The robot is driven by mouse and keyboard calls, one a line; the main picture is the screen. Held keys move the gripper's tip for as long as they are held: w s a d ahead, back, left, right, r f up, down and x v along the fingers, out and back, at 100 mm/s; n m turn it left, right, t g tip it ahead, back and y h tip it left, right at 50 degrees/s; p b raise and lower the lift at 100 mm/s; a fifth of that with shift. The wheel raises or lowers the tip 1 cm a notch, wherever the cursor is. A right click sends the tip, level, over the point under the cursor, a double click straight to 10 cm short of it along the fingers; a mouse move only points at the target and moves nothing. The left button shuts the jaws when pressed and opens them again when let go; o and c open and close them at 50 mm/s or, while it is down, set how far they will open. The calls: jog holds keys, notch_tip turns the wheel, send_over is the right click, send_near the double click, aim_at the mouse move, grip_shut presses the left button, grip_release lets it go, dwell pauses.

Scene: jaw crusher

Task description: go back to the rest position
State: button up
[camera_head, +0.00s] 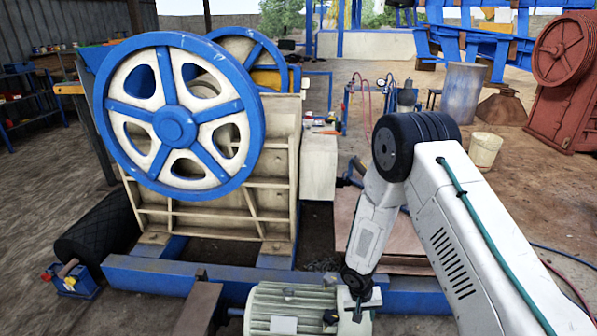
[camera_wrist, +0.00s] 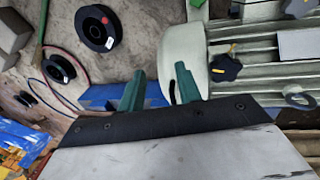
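My gripper (camera_wrist: 159,78) shows in the wrist view with its two green fingers apart and nothing visible between them. In the head view my gripper (camera_head: 358,304) is low in the middle, at the right end of the pale green motor (camera_head: 285,310). My white arm reaches down to it from the right. The motor (camera_wrist: 285,60) fills the upper right of the wrist view, close beside the right finger. I cannot tell whether that finger touches it. A black star knob with a yellow mark (camera_wrist: 225,68) lies on the motor, right of the fingers.
The jaw crusher (camera_head: 215,185) with its blue-and-white flywheel (camera_head: 175,124) stands left of my arm. A blue beam (camera_head: 150,277) runs along its base. Black round pieces (camera_wrist: 99,28) lie on the ground in the wrist view. A bucket (camera_head: 485,149) stands right; open floor surrounds it.

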jog(key=s+d+r+n+g+h, duration=0.2)
jog(key=s+d+r, duration=0.15)
jog(key=s, duration=0.25)
jog(key=s+d+r+g+y, duration=0.1)
jog(key=s+r, duration=0.3)
jog(key=r, duration=1)
jog(key=s+d+r+g, duration=0.15)
jog(key=s+r, duration=0.25)
jog(key=r, duration=1)
jog(key=s+r+m+t+y, duration=0.1)
jog(key=s+r+t+y, duration=0.2)
jog(key=s+r, duration=1.3)
notch_tip(320, 180, up, 4)
jog(key=t, duration=0.3)
jog(key=shift+s+d, duration=0.15)
jog(key=shift+s, duration=0.25)
